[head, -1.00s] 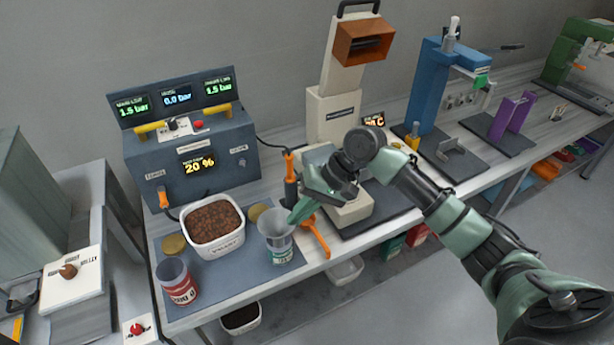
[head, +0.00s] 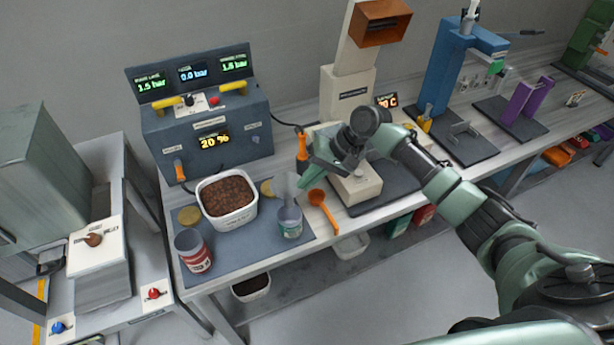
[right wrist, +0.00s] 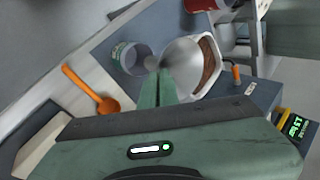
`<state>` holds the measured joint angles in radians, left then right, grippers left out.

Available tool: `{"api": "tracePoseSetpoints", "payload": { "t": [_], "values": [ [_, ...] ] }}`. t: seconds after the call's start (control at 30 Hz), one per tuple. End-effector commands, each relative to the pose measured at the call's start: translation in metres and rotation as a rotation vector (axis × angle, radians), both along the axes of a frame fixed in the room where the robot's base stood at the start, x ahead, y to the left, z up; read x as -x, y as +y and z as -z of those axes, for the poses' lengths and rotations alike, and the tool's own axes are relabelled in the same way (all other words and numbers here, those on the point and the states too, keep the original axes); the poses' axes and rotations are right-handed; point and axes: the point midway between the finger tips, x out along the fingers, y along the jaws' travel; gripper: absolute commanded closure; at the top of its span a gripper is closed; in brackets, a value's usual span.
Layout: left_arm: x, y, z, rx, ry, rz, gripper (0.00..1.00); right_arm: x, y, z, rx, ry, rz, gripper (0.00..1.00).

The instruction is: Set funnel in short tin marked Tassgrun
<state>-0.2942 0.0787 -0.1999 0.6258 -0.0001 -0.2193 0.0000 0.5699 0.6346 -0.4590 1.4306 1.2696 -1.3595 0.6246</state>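The funnel (head: 285,186) is a grey cone in the head view, seen just behind and above the mouth of a short tin. In the right wrist view the funnel (right wrist: 188,62) shows its wide cone, with the narrow end at my fingertips. My right gripper (head: 304,184) is closed on that narrow end; its fingers (right wrist: 160,80) meet there. The short tin (head: 290,228) with a white and green label stands upright on the mat, its mouth open. It also shows in the right wrist view (right wrist: 123,57), beside the funnel. Its lettering is not legible. My left gripper is out of view.
A red-labelled tin (head: 199,262) stands at the mat's front left. A white tub of brown granules (head: 233,219) is left of the funnel. An orange scoop (head: 326,210) lies to the right. A control box (head: 212,135) stands behind. The grey mat (head: 240,258) has bare room in front.

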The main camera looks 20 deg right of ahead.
Motion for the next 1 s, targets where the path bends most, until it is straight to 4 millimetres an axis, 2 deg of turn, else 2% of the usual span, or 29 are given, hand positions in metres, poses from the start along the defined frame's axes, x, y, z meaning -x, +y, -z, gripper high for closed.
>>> {"api": "tracePoseSetpoints", "payload": {
  "t": [0.27, 1.0],
  "values": [
    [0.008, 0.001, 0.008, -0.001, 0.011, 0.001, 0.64, 0.000, 0.000, 0.025, 0.000, 0.001, 0.000, 1.00],
    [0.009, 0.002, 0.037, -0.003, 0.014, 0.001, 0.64, 0.000, 0.000, 0.086, 0.000, 0.001, 0.000, 1.00]
  ]
}}
